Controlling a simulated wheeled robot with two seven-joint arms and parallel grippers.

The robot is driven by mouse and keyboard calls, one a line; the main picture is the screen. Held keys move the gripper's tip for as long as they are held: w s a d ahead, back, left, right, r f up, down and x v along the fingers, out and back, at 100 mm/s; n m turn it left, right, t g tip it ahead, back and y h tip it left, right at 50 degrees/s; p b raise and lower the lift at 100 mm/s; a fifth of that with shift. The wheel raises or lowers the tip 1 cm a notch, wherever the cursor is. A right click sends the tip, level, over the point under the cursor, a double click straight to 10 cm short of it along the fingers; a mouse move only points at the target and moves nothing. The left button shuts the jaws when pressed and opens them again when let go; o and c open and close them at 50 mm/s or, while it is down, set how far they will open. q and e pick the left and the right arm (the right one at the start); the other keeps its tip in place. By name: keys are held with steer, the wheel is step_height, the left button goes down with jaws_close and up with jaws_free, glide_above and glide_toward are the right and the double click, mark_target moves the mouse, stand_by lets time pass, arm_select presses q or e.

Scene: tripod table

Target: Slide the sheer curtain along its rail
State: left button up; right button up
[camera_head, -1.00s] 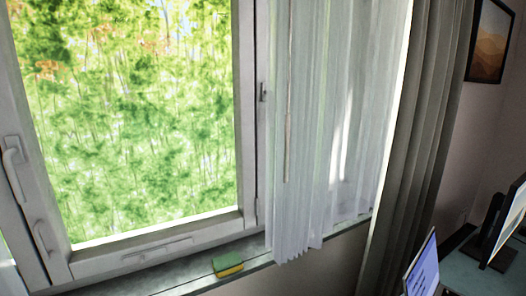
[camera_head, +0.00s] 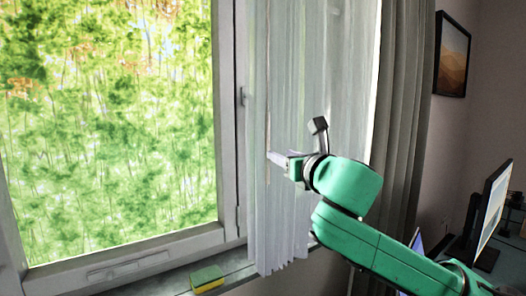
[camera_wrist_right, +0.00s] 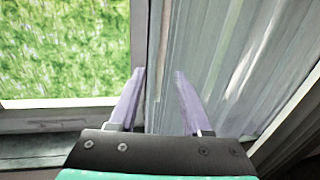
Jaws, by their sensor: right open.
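The sheer white curtain (camera_head: 320,80) hangs gathered over the right part of the window in the head view. It also fills the right half of the right wrist view (camera_wrist_right: 225,55). My right gripper (camera_head: 274,156) is at the curtain's left part, around mid height. In the right wrist view its two fingers (camera_wrist_right: 158,85) stand apart, with the curtain's left edge between or just behind them; I cannot tell whether they touch the cloth. The rail is out of view. My left gripper is not in view.
A grey heavier curtain (camera_head: 405,110) hangs to the right. A yellow and green sponge (camera_head: 207,279) lies on the windowsill (camera_head: 235,268). A framed picture (camera_head: 452,54) is on the right wall. A monitor (camera_head: 488,215) stands at lower right.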

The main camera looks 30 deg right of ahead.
mark_target(266, 148)
steer(key=p+x, duration=0.4)
steer(key=r+p+x, duration=0.1)
steer(key=p+x, duration=0.1)
steer(key=x, duration=0.1)
steer(key=shift+d+p, duration=0.2)
steer(key=shift+p, duration=0.15)
steer(key=x, duration=0.2)
steer(key=p+x, duration=0.1)
steer(key=x, duration=0.1)
steer(key=f+p+x, duration=0.1)
steer(key=x, duration=0.2)
steer(key=shift+a+f, duration=0.15)
steer(key=shift+s, duration=0.15)
jaws_close()
